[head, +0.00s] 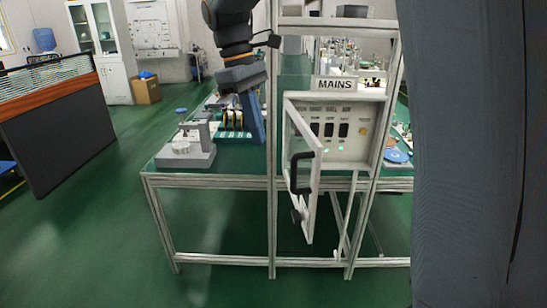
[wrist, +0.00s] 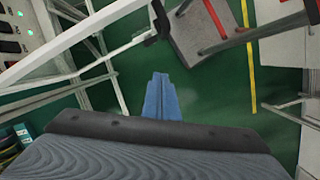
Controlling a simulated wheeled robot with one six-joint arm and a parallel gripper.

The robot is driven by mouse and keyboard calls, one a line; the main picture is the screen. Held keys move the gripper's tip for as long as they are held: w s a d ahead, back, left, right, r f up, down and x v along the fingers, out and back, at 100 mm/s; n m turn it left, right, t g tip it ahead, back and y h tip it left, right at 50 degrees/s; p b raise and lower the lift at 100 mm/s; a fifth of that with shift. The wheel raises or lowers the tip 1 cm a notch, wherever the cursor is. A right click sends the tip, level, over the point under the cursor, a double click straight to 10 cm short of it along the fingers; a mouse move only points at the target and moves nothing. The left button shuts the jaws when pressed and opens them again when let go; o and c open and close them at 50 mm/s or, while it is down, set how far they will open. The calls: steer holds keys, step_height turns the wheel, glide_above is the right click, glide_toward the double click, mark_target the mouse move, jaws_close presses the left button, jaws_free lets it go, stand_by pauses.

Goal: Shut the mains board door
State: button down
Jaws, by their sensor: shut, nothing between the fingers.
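The mains board (head: 360,128), a white panel under a MAINS sign, has dark switches and green lights. Its door (head: 313,190), a pale frame with a clear pane, stands open, swung out toward the head camera from the board's left side. A black handle (head: 300,172) is on the door's outer face. My gripper (head: 256,132) is shut and empty, left of the door, with blue fingers pointing down. In the wrist view the shut fingers (wrist: 160,80) are apart from the door frame (wrist: 85,35) and its black handle (wrist: 158,20). The board's switches (wrist: 10,40) show at upper left.
A green bench (head: 235,168) on a metal frame runs below the board, with a grey instrument stand (head: 185,150) on its left. An upright post (head: 272,225) stands just left of the door. Green floor is open in front. A dark partition (head: 55,125) stands far left.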

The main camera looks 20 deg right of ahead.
steer(key=s+d+f+p, duration=0.3)
steer(key=s+d+f, duration=0.1)
steer(key=f, duration=0.5)
steer(key=shift+d+f+p, duration=0.2)
steer(key=shift+d+p, duration=0.15)
steer(key=shift+d, duration=0.05)
